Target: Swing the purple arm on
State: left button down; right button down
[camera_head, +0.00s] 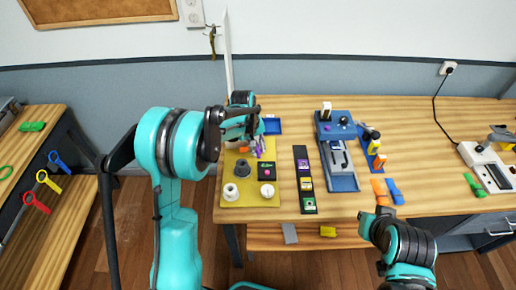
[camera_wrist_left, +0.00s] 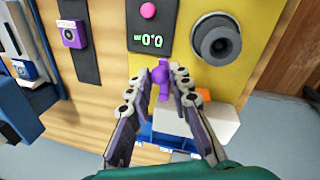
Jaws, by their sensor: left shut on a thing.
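The purple arm (camera_wrist_left: 161,80) is a small purple lever with a round knob on the yellow panel (camera_wrist_left: 199,50). In the left wrist view its knob sits between the fingertips of my left gripper (camera_wrist_left: 162,76), which is shut on it. In the head view my left gripper (camera_head: 257,142) reaches over the back of the yellow panel (camera_head: 232,201), and the purple arm (camera_head: 260,151) shows only in part there. A black display (camera_wrist_left: 152,42) with green digits lies beside the lever. My right gripper (camera_head: 384,208) is low at the right, by the table's front edge; its fingers are unclear.
The panel also carries a pink button (camera_wrist_left: 148,10), a grey round knob (camera_wrist_left: 215,41) and white dials. A black strip (camera_head: 305,180) with coloured blocks and a blue device (camera_head: 338,150) stand to the right. Orange and blue pieces (camera_head: 395,192) lie near my right gripper.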

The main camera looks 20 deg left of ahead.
pick_arm(q)
jog(key=m, duration=0.1)
jog(key=a+m, duration=0.1)
jog(key=m, duration=0.1)
jog(key=shift+s+a+m+g+b, duration=0.15)
jog(key=shift+a+m+g+b, duration=0.15)
jog(key=shift+b, duration=0.05)
jog(key=c, duration=1.4)
grip_release()
jog(key=shift+o, duration=0.2)
notch_tip(320, 180, up, 12)
jog(key=a, duration=0.2)
jog(key=shift+s, duration=0.3)
jog(key=shift+a+f, duration=0.1)
